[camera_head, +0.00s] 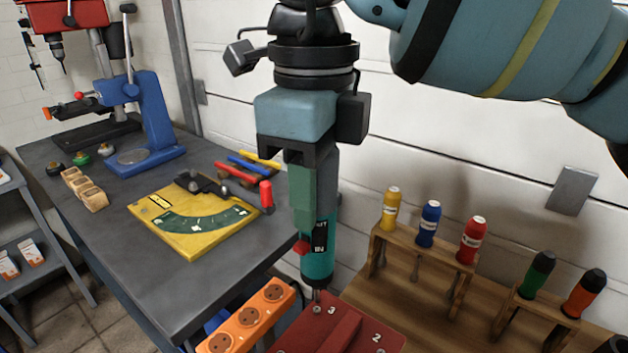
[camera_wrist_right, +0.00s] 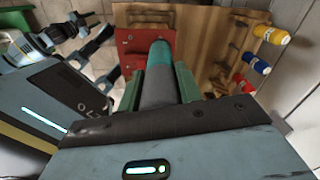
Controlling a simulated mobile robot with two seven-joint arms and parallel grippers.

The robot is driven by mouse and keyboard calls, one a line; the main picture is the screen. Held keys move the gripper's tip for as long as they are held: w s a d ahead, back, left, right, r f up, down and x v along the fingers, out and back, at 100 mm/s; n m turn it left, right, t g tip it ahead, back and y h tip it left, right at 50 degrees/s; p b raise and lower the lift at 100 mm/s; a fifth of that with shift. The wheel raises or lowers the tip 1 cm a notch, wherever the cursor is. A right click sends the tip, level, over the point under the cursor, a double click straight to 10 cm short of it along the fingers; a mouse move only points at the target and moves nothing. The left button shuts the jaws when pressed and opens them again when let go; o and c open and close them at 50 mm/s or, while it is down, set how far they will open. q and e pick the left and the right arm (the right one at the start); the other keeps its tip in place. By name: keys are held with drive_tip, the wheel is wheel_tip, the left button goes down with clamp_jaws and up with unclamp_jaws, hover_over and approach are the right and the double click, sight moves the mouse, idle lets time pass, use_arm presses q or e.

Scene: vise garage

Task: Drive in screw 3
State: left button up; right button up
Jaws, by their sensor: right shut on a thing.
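My right gripper (camera_head: 316,185) is shut on a teal and dark grey power screwdriver (camera_head: 318,262). The screwdriver hangs upright with its bit pointing down, and a red button shows on its side. The bit ends beside the white "3" on a red plate (camera_head: 372,335). A "2" is marked further right on the plate. In the right wrist view the screwdriver (camera_wrist_right: 158,85) lies between green fingers, over the red plate (camera_wrist_right: 133,43).
A wooden rack (camera_head: 420,247) with yellow, blue and red screwdrivers stands behind right; a second rack holds green (camera_head: 538,272) and orange (camera_head: 584,292) ones. An orange socket strip (camera_head: 247,322) lies left of the plate. A grey bench (camera_head: 150,285) with tools is further left.

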use_arm(q)
drive_tip(key=shift+s, duration=0.1)
idle(0.3)
drive_tip(key=shift+s, duration=0.1)
use_arm(e)
drive_tip(key=shift+f, duration=0.45)
use_arm(q)
drive_tip(key=shift+f, duration=0.15)
use_arm(e)
drive_tip(key=shift+f, duration=0.5)
idle(0.3)
use_arm(q)
drive_tip(key=shift+w+r, duration=0.2)
drive_tip(key=shift+r, duration=0.15)
drive_tip(key=shift+w+r+p, duration=0.1)
drive_tip(key=shift+r+p, duration=0.15)
drive_tip(key=shift+p, duration=0.1)
use_arm(e)
drive_tip(key=shift+f, duration=0.15)
idle(0.9)
use_arm(q)
drive_tip(key=shift+w+r+p, duration=0.4)
drive_tip(key=shift+r, duration=0.1)
use_arm(e)
drive_tip(key=shift+f, duration=0.2)
idle(1.1)
